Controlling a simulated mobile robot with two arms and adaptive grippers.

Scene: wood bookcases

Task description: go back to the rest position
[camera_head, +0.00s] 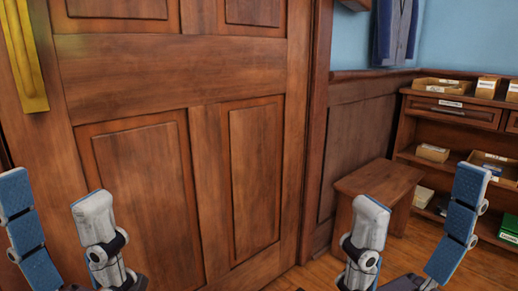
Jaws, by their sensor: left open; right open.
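My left gripper (53,195) is at the lower left, its two fingers pointing up and spread wide, with nothing between them. My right gripper (420,196) is at the lower right, also open and empty, fingers pointing up. Each has one finger with blue pads and one with a pale grey tip facing the view. Both show in front of the scene; I cannot tell whether either touches anything. The lower parts of both grippers are cut off by the bottom edge.
A panelled wooden door (160,95) with a brass plate (24,60) fills the left and middle. A wooden stool (378,181) stands behind my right gripper. A bookcase (402,133) with boxes is at the right. Wooden floor (300,278) shows between the grippers.

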